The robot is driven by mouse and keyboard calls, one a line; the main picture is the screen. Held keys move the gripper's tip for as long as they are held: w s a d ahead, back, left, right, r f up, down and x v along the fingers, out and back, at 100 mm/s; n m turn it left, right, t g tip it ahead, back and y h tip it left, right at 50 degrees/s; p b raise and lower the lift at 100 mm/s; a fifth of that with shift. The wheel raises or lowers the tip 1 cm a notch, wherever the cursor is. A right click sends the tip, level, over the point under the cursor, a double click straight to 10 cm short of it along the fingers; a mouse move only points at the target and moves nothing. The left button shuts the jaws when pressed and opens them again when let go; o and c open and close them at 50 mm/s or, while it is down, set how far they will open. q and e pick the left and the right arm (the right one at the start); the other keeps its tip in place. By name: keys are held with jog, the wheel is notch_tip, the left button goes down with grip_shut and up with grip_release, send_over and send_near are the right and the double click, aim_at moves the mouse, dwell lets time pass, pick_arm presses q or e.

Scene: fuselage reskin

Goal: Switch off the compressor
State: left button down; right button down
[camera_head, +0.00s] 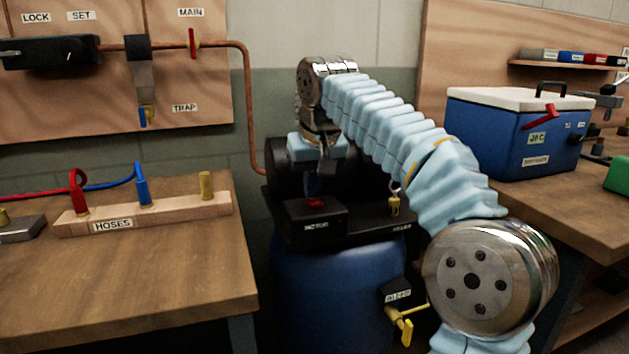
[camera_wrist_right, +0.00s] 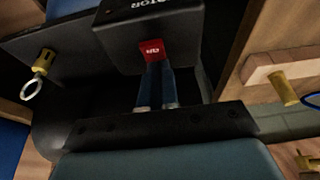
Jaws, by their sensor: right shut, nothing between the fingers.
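The compressor has a blue tank (camera_head: 335,300) with a black top, between the two benches. On it sits a black motor box (camera_head: 315,222), with a red rocker switch (camera_head: 316,203) on its upper face. In the right wrist view, the switch (camera_wrist_right: 152,50) carries small white lettering, too small to read surely. My right gripper (camera_head: 312,192) points down at the switch, fingers together and empty. In the wrist view, its fingertips (camera_wrist_right: 155,68) meet the lower edge of the switch; I cannot tell whether they press it. My left gripper is not in view.
A yellow bleed valve (camera_head: 402,325) sticks out of the tank front. A yellow pin with a ring (camera_head: 394,203) stands right of the motor box. The left bench has a hose block (camera_head: 160,212); the right bench has a blue cooler (camera_head: 515,140).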

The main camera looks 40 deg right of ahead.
jog(key=shift+f, duration=0.6)
jog(key=shift+s+a+f+b, duration=0.1)
jog(key=shift+s+a+b, duration=0.05)
jog(key=shift+s+b, duration=0.15)
jog(key=shift+s+a, duration=0.1)
jog(key=shift+s, duration=0.2)
jog(key=shift+r+p, duration=0.4)
jog(key=shift+r, duration=0.1)
jog(key=r+p, duration=0.4)
jog(key=r, duration=0.1)
jog(key=shift+s+r, duration=0.1)
jog(key=shift+s, duration=0.15)
jog(key=r, duration=0.1)
notch_tip(320, 180, up, 6)
send_over(315, 203)
jog(key=s, duration=0.3)
jog(key=shift+s+a+r+b, duration=0.15)
jog(key=shift+a+r+b, duration=0.25)
jog(key=shift+a+r, duration=0.25)
